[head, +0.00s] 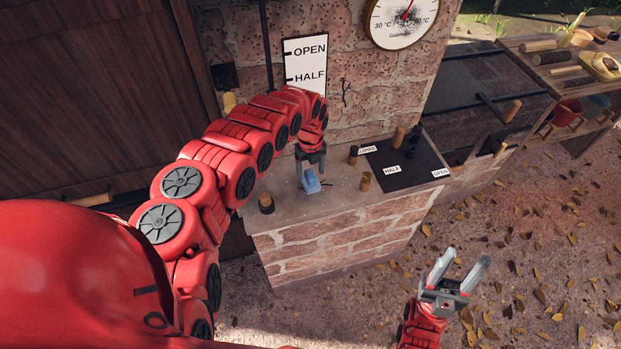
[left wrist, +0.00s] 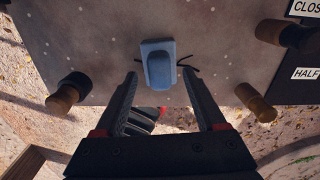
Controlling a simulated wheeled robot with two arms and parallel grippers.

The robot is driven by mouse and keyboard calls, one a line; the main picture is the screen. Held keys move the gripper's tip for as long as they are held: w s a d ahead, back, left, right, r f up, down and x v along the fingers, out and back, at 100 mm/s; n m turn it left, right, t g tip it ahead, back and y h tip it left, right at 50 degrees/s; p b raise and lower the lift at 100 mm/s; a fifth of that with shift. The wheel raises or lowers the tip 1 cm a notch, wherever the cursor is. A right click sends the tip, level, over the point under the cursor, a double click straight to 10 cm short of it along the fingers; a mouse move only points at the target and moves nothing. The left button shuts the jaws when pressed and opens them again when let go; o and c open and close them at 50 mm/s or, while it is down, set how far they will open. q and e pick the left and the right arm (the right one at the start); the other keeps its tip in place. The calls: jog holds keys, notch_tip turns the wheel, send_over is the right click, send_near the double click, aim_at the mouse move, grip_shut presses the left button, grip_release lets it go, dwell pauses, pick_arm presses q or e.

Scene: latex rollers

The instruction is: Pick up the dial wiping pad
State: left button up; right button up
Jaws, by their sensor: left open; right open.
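The dial wiping pad, a small blue block (head: 312,183), lies on the grey counter top in the head view. It also shows in the left wrist view (left wrist: 158,66), with a dark cord lying beside it. My left gripper (head: 308,186) is open and points down at the pad. In the left wrist view its two fingers (left wrist: 165,82) stand apart, with the pad beyond their tips and roughly centred between them. Whether the fingers touch the pad cannot be told. My right gripper (head: 462,270) is open and empty, out in front of the counter above the leaf-strewn ground.
Short wooden pegs stand on the counter (head: 340,207) around the pad, one at the left (head: 266,203) and one at the right (head: 365,182). A black plate (head: 425,162) with labels lies further right. A round gauge (head: 404,18) hangs on the brick wall.

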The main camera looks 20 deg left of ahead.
pick_arm(q)
jog(key=shift+w+d+f, duration=0.1)
jog(key=shift+f, duration=1.15)
grip_shut()
